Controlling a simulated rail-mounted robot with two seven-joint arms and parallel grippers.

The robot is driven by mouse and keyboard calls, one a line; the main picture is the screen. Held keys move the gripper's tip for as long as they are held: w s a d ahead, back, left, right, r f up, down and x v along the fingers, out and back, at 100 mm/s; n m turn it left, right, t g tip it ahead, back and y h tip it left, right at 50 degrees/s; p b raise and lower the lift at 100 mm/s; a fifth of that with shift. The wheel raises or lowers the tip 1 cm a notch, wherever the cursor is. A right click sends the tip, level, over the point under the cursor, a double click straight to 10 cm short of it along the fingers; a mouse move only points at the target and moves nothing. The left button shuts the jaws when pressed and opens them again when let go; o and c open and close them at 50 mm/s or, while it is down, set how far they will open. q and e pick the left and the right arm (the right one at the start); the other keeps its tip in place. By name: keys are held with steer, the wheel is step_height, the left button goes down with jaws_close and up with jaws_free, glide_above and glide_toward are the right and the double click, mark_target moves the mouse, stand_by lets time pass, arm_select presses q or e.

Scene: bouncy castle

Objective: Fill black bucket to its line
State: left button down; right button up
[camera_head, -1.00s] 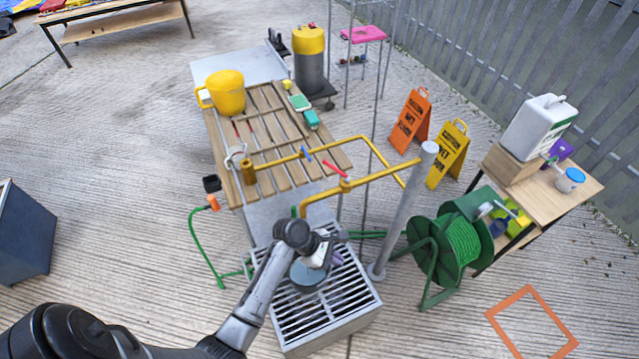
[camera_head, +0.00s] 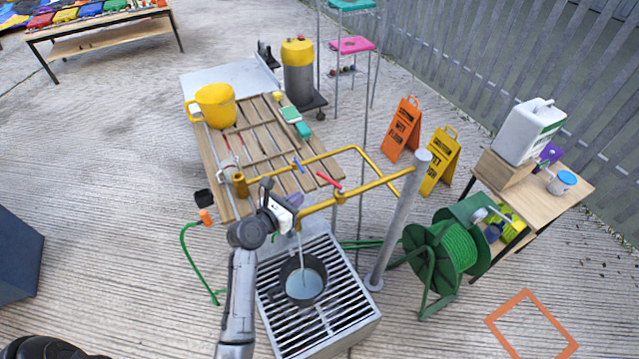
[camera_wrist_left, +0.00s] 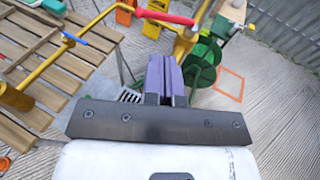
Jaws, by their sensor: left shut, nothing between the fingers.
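The black bucket (camera_head: 322,284) stands on a slatted metal grate (camera_head: 345,310) below the yellow pipe's spout. A pale stream (camera_head: 300,245) falls from the spout into it, and pale water (camera_head: 303,283) shows inside; its fill line cannot be made out. The yellow pipe (camera_head: 375,185) carries a red lever (camera_head: 329,180); a second pipe carries a blue lever (camera_head: 297,166). My left gripper (camera_head: 296,200) is shut and empty near the spout, left of and below the red lever. Its purple fingers (camera_wrist_left: 166,75) are together in the left wrist view, below the red lever (camera_wrist_left: 168,17). My right gripper is out of view.
A slatted wooden platform (camera_head: 265,132) with a yellow bucket (camera_head: 214,105) lies behind the pipes. A grey post (camera_head: 398,220) and green hose reel (camera_head: 445,255) stand to the right. A green hose (camera_head: 188,255) lies left of the grate.

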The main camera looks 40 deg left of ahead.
mark_target(329, 180)
arm_select(q)
steer(key=w+f, duration=0.2)
steer(key=w, duration=0.7)
steer(key=shift+w+b, duration=0.3)
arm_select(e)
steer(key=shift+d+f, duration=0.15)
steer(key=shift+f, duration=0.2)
arm_select(q)
steer(key=shift+d, duration=0.1)
